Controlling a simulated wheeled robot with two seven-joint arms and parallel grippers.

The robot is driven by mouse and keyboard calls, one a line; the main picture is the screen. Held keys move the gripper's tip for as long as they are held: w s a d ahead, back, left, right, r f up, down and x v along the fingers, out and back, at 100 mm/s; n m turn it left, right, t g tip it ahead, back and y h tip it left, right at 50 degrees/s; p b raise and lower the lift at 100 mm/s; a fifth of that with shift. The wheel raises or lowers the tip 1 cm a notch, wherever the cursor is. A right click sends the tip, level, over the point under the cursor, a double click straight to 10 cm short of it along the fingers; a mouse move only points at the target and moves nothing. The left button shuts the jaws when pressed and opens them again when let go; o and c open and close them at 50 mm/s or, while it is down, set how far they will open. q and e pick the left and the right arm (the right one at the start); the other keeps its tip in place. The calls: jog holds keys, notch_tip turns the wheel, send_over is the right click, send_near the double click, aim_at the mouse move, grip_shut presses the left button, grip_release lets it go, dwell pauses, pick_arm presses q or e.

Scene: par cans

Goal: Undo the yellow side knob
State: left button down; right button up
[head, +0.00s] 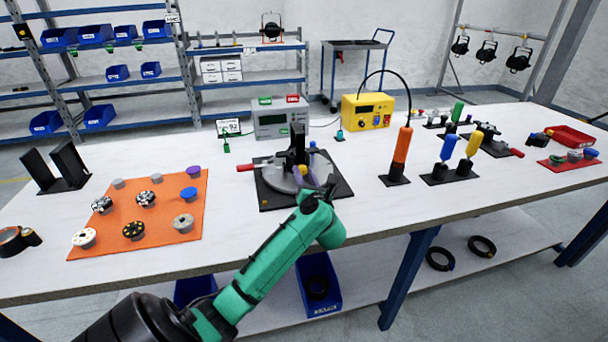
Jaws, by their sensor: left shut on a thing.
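A round grey fixture with a dark upright yoke (286,178) sits on a black base plate (272,203) at the middle of the table. The yellow side knob (304,170) is on its near right side, and a small blue knob (312,144) shows higher up. My left gripper (307,182) reaches in from the front on a green arm and is shut at the yellow knob. My own wrist hides most of the fingers and the near side of the knob. A red-ended handle (245,168) sticks out left of the fixture. My right gripper is not in view.
An orange mat (165,240) with several round pieces lies left. A grey meter box (280,118) and a yellow box (367,111) stand behind. An orange-handled tool (401,150) stands upright to the right, beside blue and yellow ones. The front right tabletop is clear.

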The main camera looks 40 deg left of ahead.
pick_arm(q)
jog(key=shift+f+n, duration=0.1)
jog(key=shift+n, duration=0.3)
jog(key=shift+n+b, duration=0.5)
jog(key=shift+n, duration=0.7)
jog(key=shift+n+b, duration=0.65)
jog(key=shift+n, duration=1.15)
jog(key=c, duration=0.5)
grip_release()
